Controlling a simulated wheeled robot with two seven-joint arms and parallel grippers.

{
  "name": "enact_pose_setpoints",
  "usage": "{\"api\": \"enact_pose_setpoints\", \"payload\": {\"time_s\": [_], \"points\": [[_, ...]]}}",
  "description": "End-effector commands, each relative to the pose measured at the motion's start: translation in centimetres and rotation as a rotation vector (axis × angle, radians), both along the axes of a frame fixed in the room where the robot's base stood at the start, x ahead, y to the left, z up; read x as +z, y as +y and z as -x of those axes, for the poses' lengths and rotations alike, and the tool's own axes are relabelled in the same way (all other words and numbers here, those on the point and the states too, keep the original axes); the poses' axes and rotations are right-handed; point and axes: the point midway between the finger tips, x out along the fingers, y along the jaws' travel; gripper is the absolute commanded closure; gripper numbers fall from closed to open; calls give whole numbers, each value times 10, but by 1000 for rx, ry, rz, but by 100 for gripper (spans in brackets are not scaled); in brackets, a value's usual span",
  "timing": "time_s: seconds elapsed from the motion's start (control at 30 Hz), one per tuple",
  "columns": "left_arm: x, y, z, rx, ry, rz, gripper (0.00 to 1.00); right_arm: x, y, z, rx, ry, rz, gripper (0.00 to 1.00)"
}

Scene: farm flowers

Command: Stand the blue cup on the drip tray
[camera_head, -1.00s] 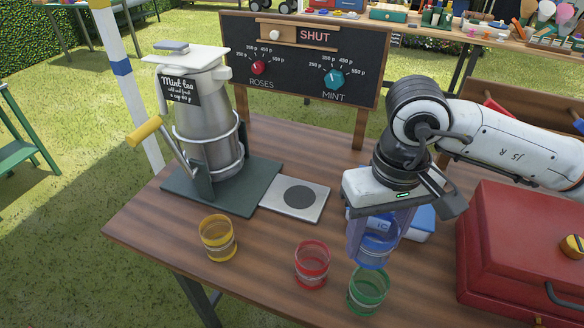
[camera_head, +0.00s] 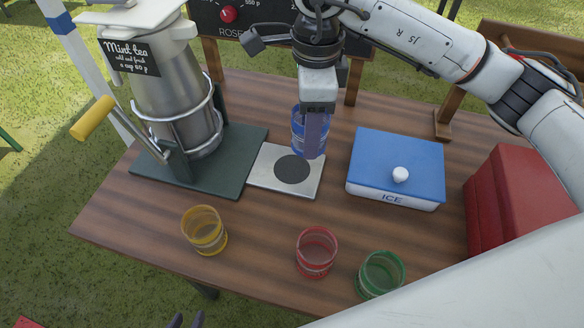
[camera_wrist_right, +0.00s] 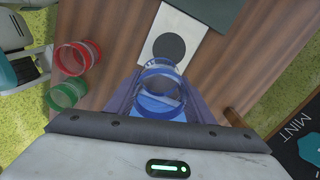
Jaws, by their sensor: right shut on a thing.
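The blue cup (camera_head: 298,130) is upright in my right gripper (camera_head: 312,145), whose fingers are shut on its sides. It is close to the back right edge of the drip tray (camera_head: 258,178), a silver plate with a dark round disc, and seems held above table level. In the right wrist view the cup (camera_wrist_right: 160,75) sits between the fingers, and its rim overlaps the edge of the tray (camera_wrist_right: 188,28). My left gripper (camera_head: 187,321) barely shows at the bottom edge of the head view, its dark tips apart.
The mint tea urn (camera_head: 172,100) stands left of the tray on a dark green base. A yellow cup (camera_head: 205,232), a red cup (camera_head: 316,252) and a green cup (camera_head: 380,274) stand in front. A blue-lidded ice box (camera_head: 400,160) and a red case (camera_head: 525,200) are at right.

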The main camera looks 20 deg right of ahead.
Motion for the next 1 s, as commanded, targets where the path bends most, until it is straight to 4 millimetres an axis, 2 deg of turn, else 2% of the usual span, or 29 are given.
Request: {"api": "enact_pose_setpoints", "payload": {"time_s": [0.1, 0.2, 0.4, 0.53, 0.8, 1.0], "points": [[0, 0, -3, 0, -7, 1, 69, 1, 9, -10, -312, 6, -6, 74], [2, 0, -8, -1, -17, 1, 69, 1, 15, -17, -544, 10, -8, 74], [4, -1, -12, 0, -27, 2, 69, 2, 22, -25, -842, 17, -8, 74], [4, -1, -12, 0, -27, 2, 69, -5, 23, -26, -914, 20, -6, 74], [7, 0, -9, 0, -20, 1, 69, -52, 23, -25, -923, 20, -5, 74], [7, 0, -6, 0, -15, 1, 69, -67, 23, -26, -922, 20, -5, 74]]}}
